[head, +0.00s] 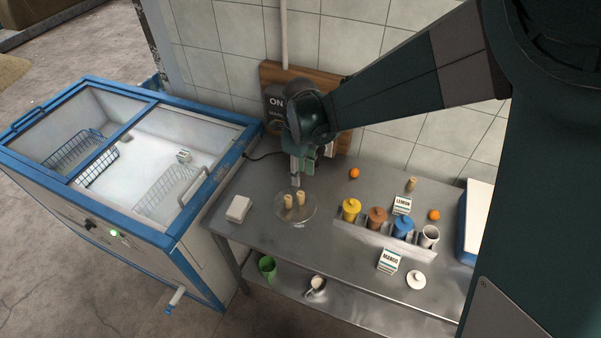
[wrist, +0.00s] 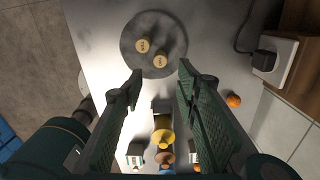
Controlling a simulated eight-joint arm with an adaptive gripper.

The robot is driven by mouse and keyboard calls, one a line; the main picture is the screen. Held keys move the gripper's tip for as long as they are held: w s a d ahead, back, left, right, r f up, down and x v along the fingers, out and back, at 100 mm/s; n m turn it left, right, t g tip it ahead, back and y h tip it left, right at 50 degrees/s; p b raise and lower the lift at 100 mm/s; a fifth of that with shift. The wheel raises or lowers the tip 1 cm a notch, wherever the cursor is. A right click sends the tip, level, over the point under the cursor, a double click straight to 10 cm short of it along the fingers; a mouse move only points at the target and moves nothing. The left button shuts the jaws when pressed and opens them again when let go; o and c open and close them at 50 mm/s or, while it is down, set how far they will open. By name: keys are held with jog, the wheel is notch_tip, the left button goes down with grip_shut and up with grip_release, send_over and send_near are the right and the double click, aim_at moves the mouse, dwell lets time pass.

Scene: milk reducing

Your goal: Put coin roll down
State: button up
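Two tan coin rolls stand upright side by side on a round, glassy plate (head: 297,220): a left coin roll (head: 288,201) and a right coin roll (head: 301,198). The wrist view shows their round tops, one coin roll (wrist: 142,45) and the other (wrist: 160,62), on the dark-looking disc (wrist: 130,60). A third similar tan roll (head: 411,184) stands apart at the back right of the table. My gripper (head: 301,172) is above and just behind the plate. In the wrist view my gripper (wrist: 158,78) has its fingers wide apart with nothing between them.
The metal table (head: 345,270) holds a rack (head: 372,237) of coloured-lid jars, lemon (head: 402,204) and mango (head: 389,261) cartons, oranges (head: 354,173) and a white box (head: 238,208). A blue-edged freezer (head: 150,150) stands left. A switch panel (head: 345,142) is on the wall behind.

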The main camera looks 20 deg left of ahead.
dwell(0.4)
jog(key=d+r+n+t+y, duration=0.1)
jog(key=d+r+n, duration=0.3)
jog(key=d+r, duration=0.6)
jog(key=d+r+n+t, duration=0.2)
jog(key=d+r+n, duration=0.25)
jog(key=d, duration=0.95)
jog(key=s+d+r+n+t, duration=0.1)
jog(key=s+d+n, duration=0.2)
jog(key=d, duration=0.4)
jog(key=s+d+r+n+t, duration=0.1)
jog(key=s+d+r+n, duration=0.1)
jog(key=s+d+n, duration=0.2)
jog(key=s+d+r+n+t+h, duration=0.1)
jog(key=s+d, duration=0.5)
jog(key=d, duration=0.6)
jog(key=r+n+t, duration=0.1)
jog(key=n, duration=0.1)
jog(key=shift+s+n, duration=0.35)
jog(key=shift+s, duration=0.05)
notch_tip(320, 180, down, 23)
jog(key=b, duration=2.3)
jog(key=shift+f, duration=0.1)
